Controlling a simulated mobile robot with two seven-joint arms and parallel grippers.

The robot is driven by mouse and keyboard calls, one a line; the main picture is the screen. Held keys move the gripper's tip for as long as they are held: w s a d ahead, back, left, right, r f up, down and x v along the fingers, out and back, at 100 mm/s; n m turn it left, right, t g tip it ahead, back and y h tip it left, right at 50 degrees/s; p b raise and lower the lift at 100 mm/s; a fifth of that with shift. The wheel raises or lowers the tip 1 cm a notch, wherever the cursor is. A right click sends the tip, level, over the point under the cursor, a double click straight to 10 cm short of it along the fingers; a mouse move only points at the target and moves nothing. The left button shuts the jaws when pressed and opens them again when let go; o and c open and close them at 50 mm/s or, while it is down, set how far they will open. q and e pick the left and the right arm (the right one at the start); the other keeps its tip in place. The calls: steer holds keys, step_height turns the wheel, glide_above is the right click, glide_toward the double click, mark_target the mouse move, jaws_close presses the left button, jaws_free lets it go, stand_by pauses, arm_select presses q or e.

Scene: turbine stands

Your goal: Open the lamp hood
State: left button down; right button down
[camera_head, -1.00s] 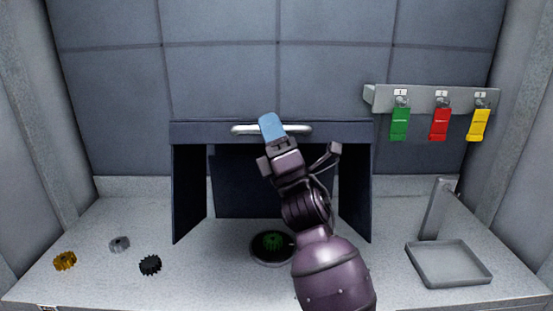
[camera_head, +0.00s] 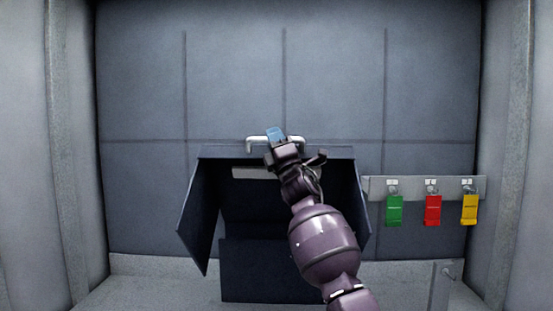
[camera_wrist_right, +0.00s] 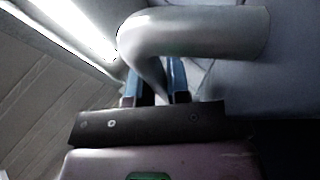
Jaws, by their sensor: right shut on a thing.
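The lamp hood (camera_head: 195,215) is a dark navy box with side panels, raised and tilted against the back wall with its open underside facing me. A silver bar handle (camera_head: 256,141) runs along its upper front edge. My right gripper (camera_head: 276,134), with blue fingertips, is shut on the handle near its middle. A pale strip (camera_head: 253,173) shows under the hood's front edge. My left gripper is out of view.
A grey rail (camera_head: 412,183) on the right carries a green tag (camera_head: 394,210), a red tag (camera_head: 433,210) and a yellow tag (camera_head: 470,209). A grey upright post (camera_head: 440,286) stands below it. Walls close in both sides. The bench's front is out of view.

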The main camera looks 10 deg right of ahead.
steer(key=w+d+r+m+g+h+p, duration=0.2)
steer(key=w+r, duration=0.4)
steer(key=w, duration=0.4)
steer(key=shift+d+r+m+h+p, duration=0.2)
steer(key=shift+d+m+h+p, duration=0.25)
steer(key=shift+m+h+p, duration=0.2)
steer(key=c, duration=1.1)
jaws_free()
steer(key=shift+s+d, duration=0.1)
